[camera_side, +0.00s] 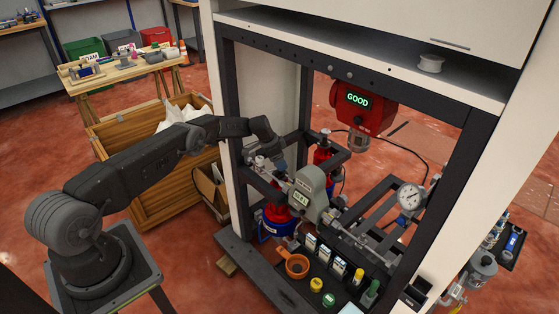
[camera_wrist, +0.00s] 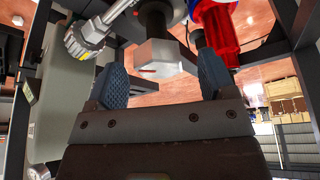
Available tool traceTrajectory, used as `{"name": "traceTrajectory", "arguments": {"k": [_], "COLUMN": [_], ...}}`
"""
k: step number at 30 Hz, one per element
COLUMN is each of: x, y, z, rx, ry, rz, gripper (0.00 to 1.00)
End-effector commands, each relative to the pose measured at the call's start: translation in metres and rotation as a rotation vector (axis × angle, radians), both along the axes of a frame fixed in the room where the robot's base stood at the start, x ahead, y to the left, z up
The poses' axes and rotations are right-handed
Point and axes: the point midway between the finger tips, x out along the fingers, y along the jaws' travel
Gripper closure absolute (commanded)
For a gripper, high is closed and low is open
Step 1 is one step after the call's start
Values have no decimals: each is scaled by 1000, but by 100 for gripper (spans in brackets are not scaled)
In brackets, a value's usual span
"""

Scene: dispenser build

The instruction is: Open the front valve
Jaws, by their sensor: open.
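My gripper (camera_side: 279,166) is inside the dark frame, above the front red cylinder (camera_side: 277,216) and beside the grey housing with a small display (camera_side: 306,192). In the wrist view my gripper (camera_wrist: 161,82) is open, its two blue-padded fingers spread apart. A grey hexagonal metal piece (camera_wrist: 160,58) shows between and beyond the fingertips; I cannot tell whether it is the front valve or whether the fingers touch it. A knurled metal knob (camera_wrist: 85,40) is to the left. A red cylinder (camera_wrist: 222,35) is at upper right. The front cylinder's top is mostly hidden in the side view.
A second red cylinder (camera_side: 324,152) stands farther back. A red unit reading GOOD (camera_side: 360,100) hangs above right. A pressure gauge (camera_side: 409,196) is at the right. Dark frame posts surround the work.

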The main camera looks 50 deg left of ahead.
Motion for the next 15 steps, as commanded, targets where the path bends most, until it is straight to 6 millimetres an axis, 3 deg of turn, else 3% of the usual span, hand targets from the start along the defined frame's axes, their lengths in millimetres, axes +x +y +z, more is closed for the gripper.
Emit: {"name": "traceTrajectory", "arguments": {"k": [13,15], "x": [1,1], "y": [-1,-1], "z": [-4,-4], "rx": [0,0], "ry": [0,0], "rz": [0,0], "gripper": [24,29]}}
